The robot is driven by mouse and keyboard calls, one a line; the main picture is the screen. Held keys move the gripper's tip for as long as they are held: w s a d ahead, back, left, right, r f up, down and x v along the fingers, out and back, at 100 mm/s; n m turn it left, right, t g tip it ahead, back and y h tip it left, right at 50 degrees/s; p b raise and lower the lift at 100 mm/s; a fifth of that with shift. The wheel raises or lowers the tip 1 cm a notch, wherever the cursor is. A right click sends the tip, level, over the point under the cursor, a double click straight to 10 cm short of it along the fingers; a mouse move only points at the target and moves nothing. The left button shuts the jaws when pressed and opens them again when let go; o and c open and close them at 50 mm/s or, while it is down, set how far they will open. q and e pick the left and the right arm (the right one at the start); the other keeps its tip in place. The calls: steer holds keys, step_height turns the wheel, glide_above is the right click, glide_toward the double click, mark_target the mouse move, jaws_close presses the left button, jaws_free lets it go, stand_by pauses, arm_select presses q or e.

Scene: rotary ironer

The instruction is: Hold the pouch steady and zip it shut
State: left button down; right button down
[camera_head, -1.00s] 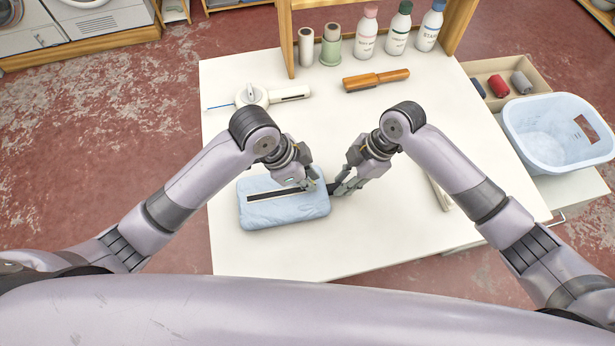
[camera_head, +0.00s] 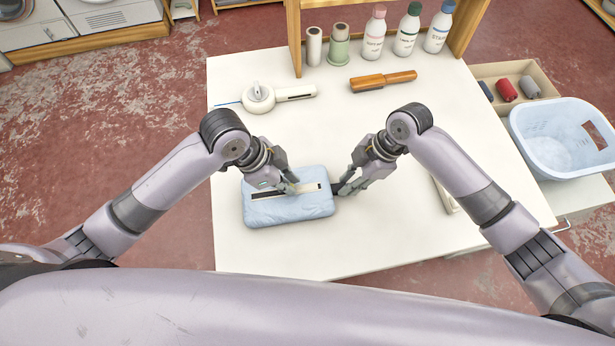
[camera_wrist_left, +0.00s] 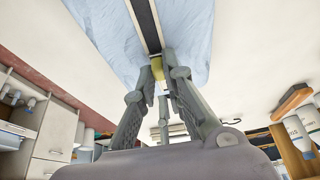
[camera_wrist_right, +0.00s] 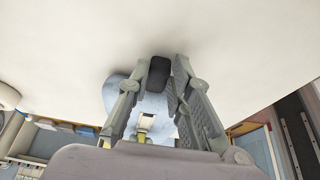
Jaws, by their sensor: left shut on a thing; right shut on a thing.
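The light blue pouch (camera_head: 290,208) lies flat on the white table, a zipper strip along its top. The strip is dark at the left and pale to the right of my left gripper (camera_head: 290,189). My left gripper is shut on a small yellowish zipper pull (camera_wrist_left: 157,68) above the strip; its fingers partly hide the pull. My right gripper (camera_head: 341,188) is shut on a black tab (camera_wrist_right: 158,73) at the pouch's right end. The pouch (camera_wrist_left: 190,25) also shows in the left wrist view, with a dark strip running away from the fingers.
A white device (camera_head: 260,97) and a wood-handled brush (camera_head: 383,80) lie further back. Bottles (camera_head: 407,32) and spools stand behind them. A blue basket (camera_head: 560,140) is at the right.

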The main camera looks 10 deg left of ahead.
arm_select(q)
steer(key=a, duration=0.2)
steer(key=s+a, duration=0.1)
steer(key=a, duration=0.2)
steer(key=s+a, duration=0.1)
steer(key=a, duration=0.1)
steer(key=shift+s+a, duration=0.15)
steer(key=shift+a, duration=0.15)
arm_select(e)
steer(key=shift+d, duration=0.1)
arm_select(q)
steer(key=c, duration=1.6)
jaws_free()
steer(key=shift+d, duration=0.1)
steer(key=shift+c, duration=0.2)
steer(key=v, duration=1.2)
